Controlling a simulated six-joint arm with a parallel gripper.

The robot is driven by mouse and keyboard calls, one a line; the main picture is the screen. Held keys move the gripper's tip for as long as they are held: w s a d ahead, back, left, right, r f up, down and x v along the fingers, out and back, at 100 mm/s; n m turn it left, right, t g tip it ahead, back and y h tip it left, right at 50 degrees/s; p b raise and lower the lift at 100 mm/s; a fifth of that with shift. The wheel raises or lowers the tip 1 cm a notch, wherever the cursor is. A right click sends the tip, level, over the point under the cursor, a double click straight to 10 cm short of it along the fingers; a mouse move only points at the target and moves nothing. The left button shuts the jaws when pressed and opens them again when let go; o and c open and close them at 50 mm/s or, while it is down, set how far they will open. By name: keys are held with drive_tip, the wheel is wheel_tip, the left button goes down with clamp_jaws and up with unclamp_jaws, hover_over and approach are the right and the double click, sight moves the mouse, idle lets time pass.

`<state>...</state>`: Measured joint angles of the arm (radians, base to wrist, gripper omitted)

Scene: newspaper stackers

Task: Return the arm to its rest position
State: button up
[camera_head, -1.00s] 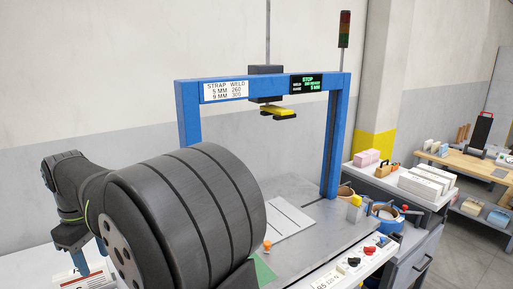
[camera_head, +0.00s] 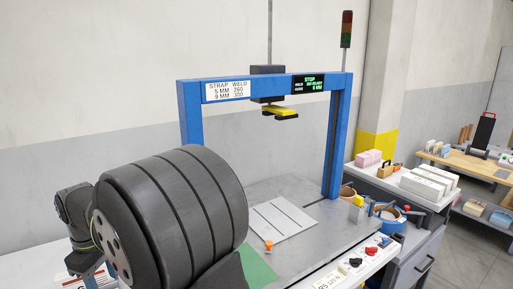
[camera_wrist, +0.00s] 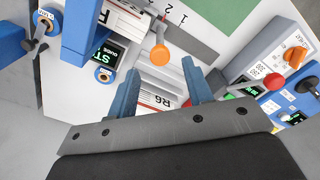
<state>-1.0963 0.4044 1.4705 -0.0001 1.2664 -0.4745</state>
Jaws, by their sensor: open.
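My gripper (camera_wrist: 163,75) shows in the wrist view as two blue fingers standing well apart. Between and beyond the fingers lies a white printed sheet or stack marked R6 (camera_wrist: 162,98); I see nothing held. In the head view my dark arm fills the lower left, and only part of the gripper's blue finger (camera_head: 90,281) shows behind it at the bottom left. It is above or beside a white printed paper (camera_head: 68,282); contact cannot be told. The rest of the gripper is hidden by my arm.
A blue strapping frame (camera_head: 190,112) with a STOP display (camera_head: 309,83) stands over the grey table. A slotted light plate (camera_head: 281,219), an orange knob (camera_head: 268,245) and a green mat (camera_head: 257,266) lie near my arm. Control knobs (camera_head: 371,251) line the front right.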

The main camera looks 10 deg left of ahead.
wheel_tip(320, 180, down, 4)
drive_tip(key=shift+r, duration=0.1)
drive_tip(key=s+a, duration=1.1)
wheel_tip(320, 180, up, 8)
drive_tip(key=shift+s+a+r, duration=0.15)
drive_tip(key=shift+r, duration=0.1)
